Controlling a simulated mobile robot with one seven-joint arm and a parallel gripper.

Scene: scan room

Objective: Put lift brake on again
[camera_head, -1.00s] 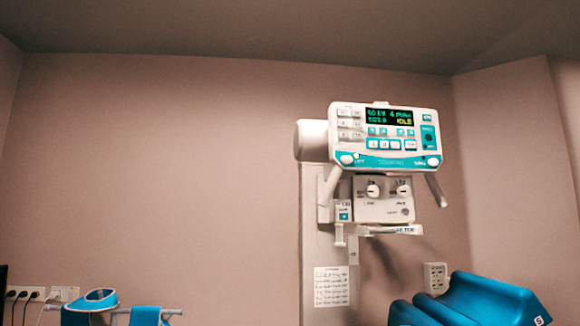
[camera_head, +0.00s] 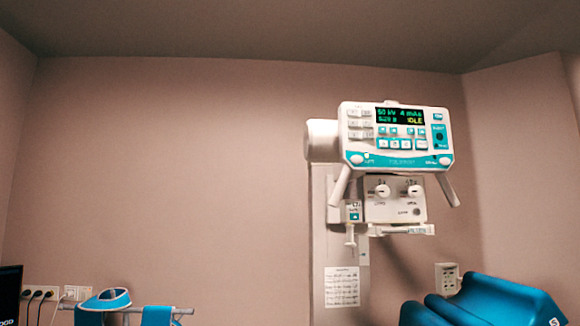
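The X-ray tube head's control panel (camera_head: 396,138) is mounted high on a wall-side column. Its dark display (camera_head: 400,116) reads about "60 kV 4 mAs" and "IDLE". A white knob marked LIFT (camera_head: 356,159) sits at the panel's lower left, with a small yellowish light above it. A matching knob (camera_head: 444,160) sits at the lower right. Two angled handles hang below, the left handle (camera_head: 341,186) and the right handle (camera_head: 447,188). A collimator box (camera_head: 395,199) with two dials is under the panel. My gripper is not in view.
A blue padded seat or cushion (camera_head: 490,298) stands at the lower right, beside a wall socket (camera_head: 447,278). Blue aprons (camera_head: 108,299) hang on a rail at the lower left. A screen edge (camera_head: 10,290) shows at far left. A paper notice (camera_head: 342,287) is on the column.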

